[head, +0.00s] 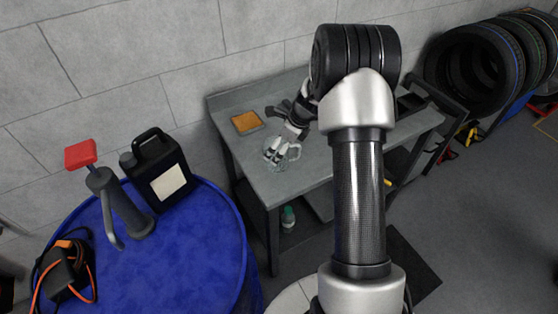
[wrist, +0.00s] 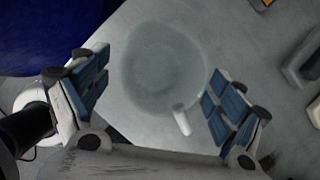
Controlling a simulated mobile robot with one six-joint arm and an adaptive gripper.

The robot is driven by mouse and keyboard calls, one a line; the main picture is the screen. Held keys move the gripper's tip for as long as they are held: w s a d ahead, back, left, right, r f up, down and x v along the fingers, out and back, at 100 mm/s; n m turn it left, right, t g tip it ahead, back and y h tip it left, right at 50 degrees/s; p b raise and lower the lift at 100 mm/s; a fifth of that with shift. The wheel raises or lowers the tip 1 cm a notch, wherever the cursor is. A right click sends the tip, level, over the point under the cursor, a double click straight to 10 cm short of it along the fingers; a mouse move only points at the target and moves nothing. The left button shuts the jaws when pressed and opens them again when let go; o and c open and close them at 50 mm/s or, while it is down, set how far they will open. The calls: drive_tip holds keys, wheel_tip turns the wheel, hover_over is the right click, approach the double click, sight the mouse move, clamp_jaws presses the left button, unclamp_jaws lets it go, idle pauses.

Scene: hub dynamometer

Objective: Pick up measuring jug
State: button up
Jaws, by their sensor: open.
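A clear measuring jug (wrist: 160,68) stands on the grey workbench, seen from above in the wrist view, with its pale handle pointing toward the lower right. In the head view the jug (head: 283,161) is near the bench's front left edge, partly hidden by my gripper. My gripper (wrist: 165,95) is open, with its blue-padded fingers on the left and right of the jug. The fingers look apart from the jug's wall. In the head view my gripper (head: 277,153) is over the jug; its exact height is hard to tell.
An orange-topped tray (head: 246,122) lies on the bench (head: 225,105) behind the jug. A blue drum (head: 190,250) at left bears a black canister (head: 160,170), a red-handled pump (head: 115,200) and a cable-wrapped device (head: 68,270). Tyres (head: 470,70) stand at right.

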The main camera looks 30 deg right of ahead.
drive_tip(key=shift+x, duration=0.8)
drive_tip(key=shift+d, duration=0.1)
drive_tip(key=shift+r, duration=0.1)
drive_tip(key=c, duration=1.2)
drive_tip(key=shift+o, duration=0.2)
wheel_tip(320, 180, up, 20)
drive_tip(key=p, duration=0.6)
